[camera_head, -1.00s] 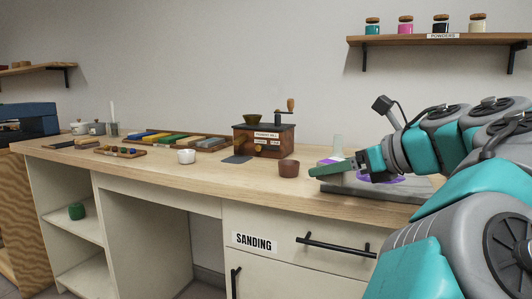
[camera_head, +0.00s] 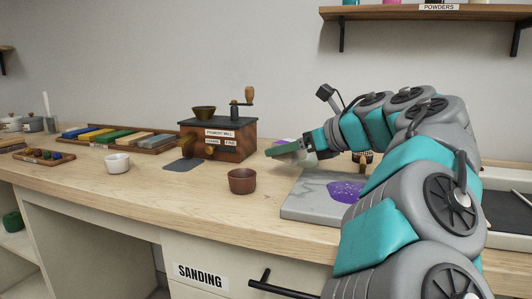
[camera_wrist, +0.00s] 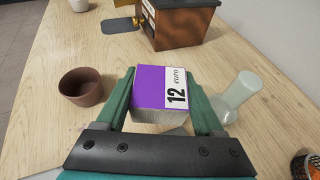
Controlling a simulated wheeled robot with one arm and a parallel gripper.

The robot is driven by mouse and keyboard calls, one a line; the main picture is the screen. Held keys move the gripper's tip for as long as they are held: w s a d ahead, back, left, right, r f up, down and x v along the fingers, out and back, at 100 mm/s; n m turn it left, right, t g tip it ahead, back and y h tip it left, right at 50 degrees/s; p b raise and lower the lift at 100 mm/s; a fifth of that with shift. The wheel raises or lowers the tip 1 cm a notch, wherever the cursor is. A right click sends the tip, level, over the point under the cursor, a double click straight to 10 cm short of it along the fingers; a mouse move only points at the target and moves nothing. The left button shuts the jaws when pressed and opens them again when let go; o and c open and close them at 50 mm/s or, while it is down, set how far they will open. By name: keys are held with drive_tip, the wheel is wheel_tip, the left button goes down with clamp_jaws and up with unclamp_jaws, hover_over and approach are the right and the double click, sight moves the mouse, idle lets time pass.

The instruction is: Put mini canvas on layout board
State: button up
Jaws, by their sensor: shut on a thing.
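My gripper (camera_head: 288,149) is above the wooden worktop, to the left of my forearm. In the wrist view, its green fingers (camera_wrist: 162,82) are shut on a small purple-and-white block (camera_wrist: 158,88) marked "12 euro". This block appears to be the mini canvas. Only a sliver of its purple top (camera_head: 281,142) shows behind the fingers in the head view. I cannot tell for certain which thing is the layout board.
A grey slab (camera_head: 300,205) with purple powder lies below my arm. A brown cup (camera_head: 242,181) and a wooden mill (camera_head: 218,139) stand left of it. A clear glass piece (camera_wrist: 235,96) is right of my gripper. Bare worktop (camera_head: 180,200) lies at front left.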

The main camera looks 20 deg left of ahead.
drive_tip(key=p, duration=0.2)
hover_over(271, 166)
drive_tip(key=shift+w+f, duration=0.1)
drive_tip(key=shift+f, duration=0.3)
drive_tip(key=shift+a+f, duration=0.1)
drive_tip(key=shift+f, duration=1.55)
drive_tip(key=shift+f, duration=0.15)
